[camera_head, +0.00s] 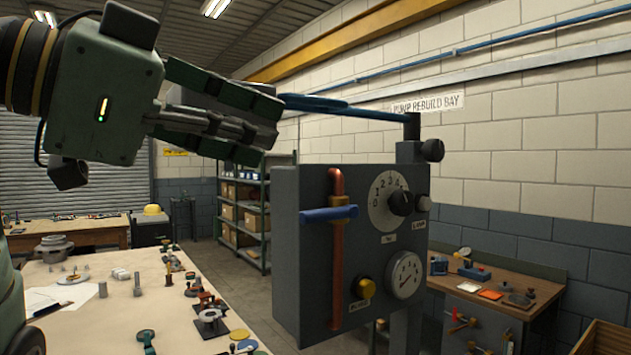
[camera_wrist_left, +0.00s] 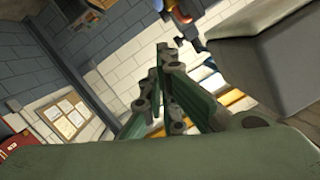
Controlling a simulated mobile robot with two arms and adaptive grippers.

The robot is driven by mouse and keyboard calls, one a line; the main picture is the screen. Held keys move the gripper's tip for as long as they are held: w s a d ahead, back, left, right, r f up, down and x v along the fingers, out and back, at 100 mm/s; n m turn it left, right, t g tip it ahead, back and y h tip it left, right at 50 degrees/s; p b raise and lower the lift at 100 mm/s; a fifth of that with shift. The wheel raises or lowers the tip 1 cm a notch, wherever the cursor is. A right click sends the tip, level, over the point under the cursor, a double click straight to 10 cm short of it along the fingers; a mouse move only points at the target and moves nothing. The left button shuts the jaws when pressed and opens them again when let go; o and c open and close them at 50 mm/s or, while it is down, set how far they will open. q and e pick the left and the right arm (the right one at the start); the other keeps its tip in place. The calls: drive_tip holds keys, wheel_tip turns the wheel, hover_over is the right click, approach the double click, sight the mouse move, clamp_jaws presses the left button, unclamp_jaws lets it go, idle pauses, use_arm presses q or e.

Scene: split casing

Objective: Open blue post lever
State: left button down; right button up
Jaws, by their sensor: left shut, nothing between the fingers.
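The blue post lever (camera_head: 345,109) is a long blue bar. It runs roughly level from the top of a grey post (camera_head: 410,150) leftward to my left gripper (camera_head: 272,124). My left gripper comes in from the upper left, and its fingers are shut with nothing between them. The fingertips overlap the lever's free end in the head view; I cannot tell whether they touch it. In the left wrist view the shut fingers (camera_wrist_left: 164,75) point toward the wall, and the lever is not clearly recognizable. My right gripper is not in view.
Below the lever stands a grey control panel (camera_head: 290,260) with a copper pipe, a short blue handle (camera_head: 328,214), a dial, a gauge and a yellow knob. A cluttered workbench (camera_head: 110,315) is at lower left. Another bench (camera_head: 525,300) stands at right. Shelves are behind.

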sight(331, 214)
use_arm(q)
drive_tip(key=w+d+f+p, duration=0.5)
drive_tip(key=w+d+p, duration=0.1)
drive_tip(key=w, duration=0.2)
drive_tip(key=shift+w+d+f, duration=0.15)
drive_tip(key=shift+d+f, duration=0.05)
drive_tip(key=shift+f, duration=0.15)
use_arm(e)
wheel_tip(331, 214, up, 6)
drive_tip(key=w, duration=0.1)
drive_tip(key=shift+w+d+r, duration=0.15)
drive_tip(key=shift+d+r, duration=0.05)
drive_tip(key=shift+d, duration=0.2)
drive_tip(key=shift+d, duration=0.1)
